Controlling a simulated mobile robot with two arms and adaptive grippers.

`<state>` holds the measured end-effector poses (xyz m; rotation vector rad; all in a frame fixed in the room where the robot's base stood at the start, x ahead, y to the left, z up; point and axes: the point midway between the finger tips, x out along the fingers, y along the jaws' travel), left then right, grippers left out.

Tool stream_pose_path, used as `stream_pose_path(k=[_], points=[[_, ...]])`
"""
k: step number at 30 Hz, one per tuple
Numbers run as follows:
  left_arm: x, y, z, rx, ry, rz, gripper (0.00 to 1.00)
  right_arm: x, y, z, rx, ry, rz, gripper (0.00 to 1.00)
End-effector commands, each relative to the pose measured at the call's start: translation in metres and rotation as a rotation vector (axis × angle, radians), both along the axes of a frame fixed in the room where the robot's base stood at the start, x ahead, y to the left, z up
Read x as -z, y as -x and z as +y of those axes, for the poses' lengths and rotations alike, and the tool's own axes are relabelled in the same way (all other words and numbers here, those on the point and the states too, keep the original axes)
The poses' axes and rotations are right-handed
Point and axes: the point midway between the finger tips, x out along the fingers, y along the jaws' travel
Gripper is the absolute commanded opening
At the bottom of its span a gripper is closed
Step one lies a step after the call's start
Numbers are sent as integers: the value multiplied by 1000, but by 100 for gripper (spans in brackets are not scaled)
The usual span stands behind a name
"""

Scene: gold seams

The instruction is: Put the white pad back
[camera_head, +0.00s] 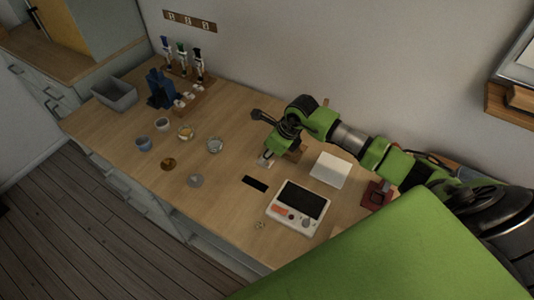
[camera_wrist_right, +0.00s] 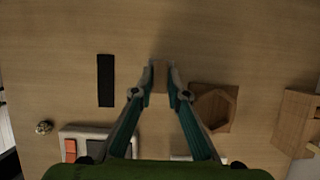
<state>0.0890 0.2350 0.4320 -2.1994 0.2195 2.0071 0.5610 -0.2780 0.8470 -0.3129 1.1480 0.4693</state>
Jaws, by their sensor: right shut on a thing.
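My right gripper (camera_head: 266,159) reaches down over the middle of the wooden table. In the wrist view its two fingertips (camera_wrist_right: 161,77) are closed on a small tan-looking block (camera_wrist_right: 160,80); I cannot tell its true colour in the shade, nor whether it is the white pad. A flat white square (camera_head: 330,170) lies to the right of the gripper, behind the white device. A wooden block with a hexagonal recess (camera_wrist_right: 214,108) is just right of the fingers in the wrist view. My left gripper is not in view.
A white device with a dark screen (camera_head: 299,204) and a black strip (camera_head: 255,184) lie in front. A red block (camera_head: 376,194) is at the right. Several small bowls and discs, a bottle rack and a grey bin (camera_head: 116,95) stand to the left. The front-left tabletop has free room.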

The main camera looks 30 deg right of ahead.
Motion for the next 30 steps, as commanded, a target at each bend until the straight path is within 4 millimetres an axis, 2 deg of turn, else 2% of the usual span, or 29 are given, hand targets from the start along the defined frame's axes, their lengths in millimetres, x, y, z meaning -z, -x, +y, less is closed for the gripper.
stream_pose_path(k=[4, 5, 6, 20, 23, 30], points=[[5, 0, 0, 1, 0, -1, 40, 4, 0, 0, 0, 0, 0, 0], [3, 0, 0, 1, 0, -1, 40, 2, 0, 0, 0, 0, 0, 22], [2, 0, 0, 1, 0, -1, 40, 2, 0, 0, 0, 0, 0, 31], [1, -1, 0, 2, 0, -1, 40, -4, 1, -1, 0, 1, 0, 31], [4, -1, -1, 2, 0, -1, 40, -17, 5, -5, 1, 2, -4, 31], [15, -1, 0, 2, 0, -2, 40, -64, 22, -15, -1, 4, -5, 31]])
